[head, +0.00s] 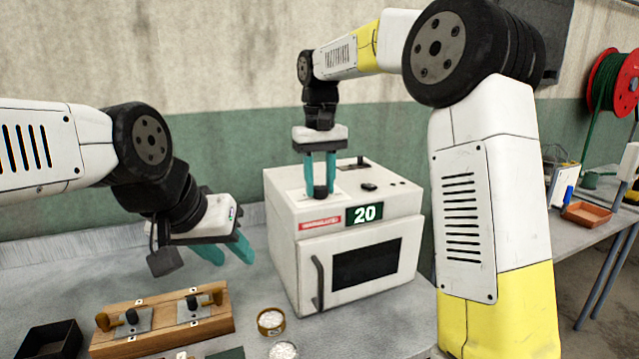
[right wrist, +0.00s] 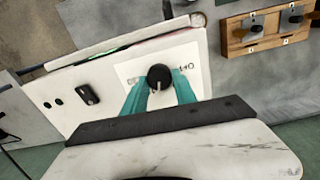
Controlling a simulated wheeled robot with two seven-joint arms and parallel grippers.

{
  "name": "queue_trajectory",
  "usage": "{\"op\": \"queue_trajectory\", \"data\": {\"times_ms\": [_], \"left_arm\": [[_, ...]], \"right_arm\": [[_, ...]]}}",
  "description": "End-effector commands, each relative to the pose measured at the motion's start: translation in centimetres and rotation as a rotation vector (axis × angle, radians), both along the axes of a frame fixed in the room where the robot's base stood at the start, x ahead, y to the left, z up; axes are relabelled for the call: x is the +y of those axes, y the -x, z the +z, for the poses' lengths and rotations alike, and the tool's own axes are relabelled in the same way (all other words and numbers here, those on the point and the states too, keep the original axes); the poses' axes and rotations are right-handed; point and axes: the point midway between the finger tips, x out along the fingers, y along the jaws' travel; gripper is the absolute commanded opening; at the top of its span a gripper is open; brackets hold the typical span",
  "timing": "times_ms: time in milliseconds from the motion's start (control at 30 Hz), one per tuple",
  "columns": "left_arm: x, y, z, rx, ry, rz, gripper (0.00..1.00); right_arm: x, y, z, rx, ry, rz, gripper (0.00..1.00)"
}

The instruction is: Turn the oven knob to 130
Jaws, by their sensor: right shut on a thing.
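The white oven (head: 290,249) stands on the grey table, its door closed and its display (head: 364,213) reading 20. The black round knob (head: 320,191) is on the oven's top, and it shows in the right wrist view (right wrist: 159,76) with a light pointer line. My right gripper (head: 320,186) points down from above with its teal fingers on both sides of the knob, shut on it. In the right wrist view a printed mark beside the knob is partly hidden by a finger. My left gripper (head: 229,252) hangs left of the oven, its teal fingers apart and empty.
A wooden block (head: 160,318) with metal plates and wooden handles lies at the front left, beside a black box (head: 52,340). Two small round dishes of white grain (head: 271,320) stand before the oven. An orange tray (head: 586,214) is on another table at right.

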Motion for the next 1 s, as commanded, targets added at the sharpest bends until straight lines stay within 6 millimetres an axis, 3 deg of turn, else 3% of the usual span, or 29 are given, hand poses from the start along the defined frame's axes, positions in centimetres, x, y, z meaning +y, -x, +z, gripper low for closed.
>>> {"op": "queue_trajectory", "data": {"times_ms": [1000], "left_arm": [[0.00,0.00,0.00,0.000,0.000,0.000,0.38]], "right_arm": [[-0.33,-0.02,0.14,-0.004,-0.003,-0.954,0.00]]}}
